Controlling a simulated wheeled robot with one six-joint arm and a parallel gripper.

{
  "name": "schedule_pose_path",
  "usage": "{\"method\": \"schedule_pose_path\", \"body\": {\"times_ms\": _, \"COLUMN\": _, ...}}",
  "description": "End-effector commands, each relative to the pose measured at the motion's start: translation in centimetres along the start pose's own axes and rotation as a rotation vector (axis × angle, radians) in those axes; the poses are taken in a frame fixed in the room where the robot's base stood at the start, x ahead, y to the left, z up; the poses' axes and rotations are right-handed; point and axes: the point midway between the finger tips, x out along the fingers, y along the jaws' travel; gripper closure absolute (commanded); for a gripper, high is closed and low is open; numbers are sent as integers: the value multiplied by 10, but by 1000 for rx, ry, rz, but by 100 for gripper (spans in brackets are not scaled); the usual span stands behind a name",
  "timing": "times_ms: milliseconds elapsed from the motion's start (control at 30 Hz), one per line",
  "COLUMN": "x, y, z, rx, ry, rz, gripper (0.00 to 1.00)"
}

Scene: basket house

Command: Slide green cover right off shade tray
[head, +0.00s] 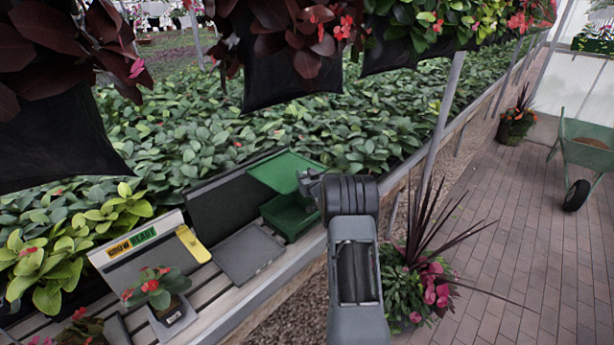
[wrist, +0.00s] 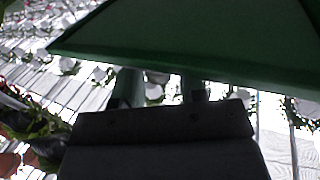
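The green cover (head: 287,171) is a flat panel over the back of the green box-like tray (head: 290,215), whose front and interior show open below it. I cannot tell whether the panel rests on the tray's rim. My gripper (head: 308,183) is at the panel's right edge. In the wrist view, the green cover (wrist: 200,40) fills the top, its edge crossing in front of the fingertips. My gripper's two fingers (wrist: 160,88) stand apart with a gap between them. The fingertips are hidden behind the cover, so contact is unclear.
A dark upright panel (head: 230,200) stands left of the tray. A grey flat plate (head: 248,253) lies in front on the slatted bench. A "GROW READY" sign (head: 142,241), a yellow tag (head: 193,245) and a potted plant (head: 157,291) are at left. The bench edge runs close to my arm.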

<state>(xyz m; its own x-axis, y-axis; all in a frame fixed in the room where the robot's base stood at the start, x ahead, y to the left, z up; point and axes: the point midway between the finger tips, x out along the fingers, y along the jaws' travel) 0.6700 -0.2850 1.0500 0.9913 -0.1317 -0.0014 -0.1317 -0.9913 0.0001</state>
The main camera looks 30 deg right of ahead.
Motion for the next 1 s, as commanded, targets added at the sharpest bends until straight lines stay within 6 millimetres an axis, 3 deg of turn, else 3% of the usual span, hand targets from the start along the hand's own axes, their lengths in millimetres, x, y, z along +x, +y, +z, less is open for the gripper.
{"method": "schedule_pose_path", "body": {"times_ms": 100, "x": 0, "y": 1, "z": 0, "rx": 0, "ry": 0, "rz": 2, "gripper": 53}}
{"method": "schedule_pose_path", "body": {"times_ms": 467, "x": -10, "y": 2, "z": 0, "rx": 0, "ry": 1, "rz": 4, "gripper": 53}}
{"method": "schedule_pose_path", "body": {"times_ms": 1000, "x": -110, "y": 1, "z": 1, "rx": -1, "ry": 1, "rz": 4, "gripper": 53}}
